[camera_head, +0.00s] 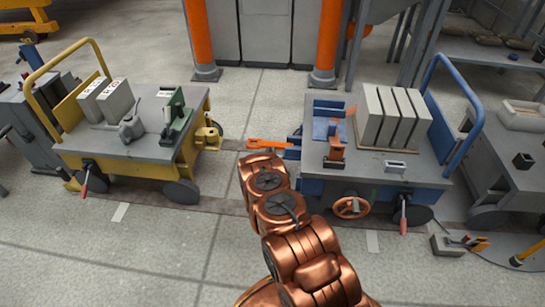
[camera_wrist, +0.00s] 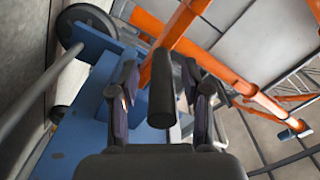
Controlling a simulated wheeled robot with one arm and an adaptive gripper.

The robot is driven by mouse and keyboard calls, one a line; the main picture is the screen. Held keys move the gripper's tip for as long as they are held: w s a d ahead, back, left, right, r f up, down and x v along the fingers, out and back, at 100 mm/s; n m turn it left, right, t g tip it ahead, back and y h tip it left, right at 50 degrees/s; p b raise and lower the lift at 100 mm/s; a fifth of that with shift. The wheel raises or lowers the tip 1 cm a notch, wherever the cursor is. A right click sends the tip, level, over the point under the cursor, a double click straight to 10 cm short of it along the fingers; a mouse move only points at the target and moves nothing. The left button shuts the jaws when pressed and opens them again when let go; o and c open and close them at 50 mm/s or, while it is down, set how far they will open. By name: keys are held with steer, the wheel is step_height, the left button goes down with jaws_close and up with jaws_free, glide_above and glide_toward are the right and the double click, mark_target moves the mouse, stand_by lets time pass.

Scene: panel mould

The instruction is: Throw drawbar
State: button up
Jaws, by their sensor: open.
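In the head view a short orange bar (camera_head: 268,144), which looks like the drawbar, sticks out left from the blue cart (camera_head: 385,170) toward the yellow cart (camera_head: 140,145). In the wrist view my gripper (camera_wrist: 163,98) is open. Its two dark fingers stand on either side of a black cylindrical grip (camera_wrist: 162,88), with a gap visible beside it. An orange bar (camera_wrist: 178,35) runs up behind this grip. Blue metalwork (camera_wrist: 85,125) lies behind the left finger. In the head view my copper arm hides the gripper, and whether the grip touches a finger is unclear.
The blue cart carries grey slabs (camera_head: 393,115), and an orange handwheel (camera_head: 350,207) sits on its front. The yellow cart's coupling (camera_head: 208,136) faces the gap. Two orange posts (camera_head: 200,40) stand behind. The floor (camera_head: 150,265) at front left is clear.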

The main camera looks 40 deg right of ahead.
steer(key=v, duration=1.1)
steer(key=shift+s+a, duration=0.2)
steer(key=shift+s, duration=0.05)
stand_by(0.4)
